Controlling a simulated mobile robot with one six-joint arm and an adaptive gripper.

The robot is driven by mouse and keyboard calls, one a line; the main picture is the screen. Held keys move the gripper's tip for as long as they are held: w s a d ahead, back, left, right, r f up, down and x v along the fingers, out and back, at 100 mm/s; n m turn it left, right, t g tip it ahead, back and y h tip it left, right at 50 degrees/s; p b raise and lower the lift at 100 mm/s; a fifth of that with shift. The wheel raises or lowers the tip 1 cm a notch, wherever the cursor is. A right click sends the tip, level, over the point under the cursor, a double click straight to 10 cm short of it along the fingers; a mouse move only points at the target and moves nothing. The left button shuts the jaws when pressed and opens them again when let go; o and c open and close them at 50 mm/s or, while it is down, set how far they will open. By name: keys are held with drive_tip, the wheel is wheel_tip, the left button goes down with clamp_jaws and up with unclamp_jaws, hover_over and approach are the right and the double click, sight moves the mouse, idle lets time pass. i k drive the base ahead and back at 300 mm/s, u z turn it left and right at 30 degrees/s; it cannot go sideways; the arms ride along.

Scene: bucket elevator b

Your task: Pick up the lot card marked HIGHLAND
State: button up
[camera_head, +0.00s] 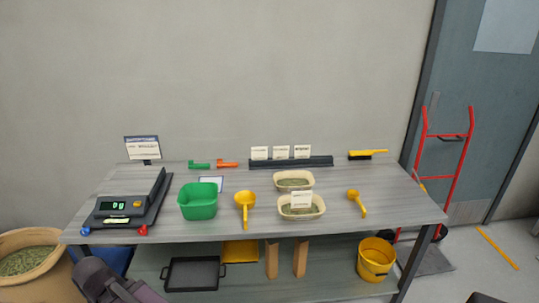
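Three small white cards stand side by side in a dark rail (290,163) at the back of the grey table: a left card (260,153), a middle card (281,153) and a right card (303,151). Another white card (301,198) stands upright at the front beige tub (315,211), which holds green material. The print on all of these cards is too small to read, so I cannot tell which is marked HIGHLAND. A dark part of my arm shows at the bottom left; my gripper is not in view.
On the table (345,220) are a scale (120,210), a framed sign (142,147), a green tub (198,203), yellow scoops (245,203) (356,201), a rear beige tub (293,176) and a yellow brush (367,154). A red hand truck (450,160) stands at right.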

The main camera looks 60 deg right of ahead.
sight(258, 153)
drive_tip(key=z, duration=0.75)
drive_tip(key=i, duration=0.85)
drive_tip(key=z, duration=0.55)
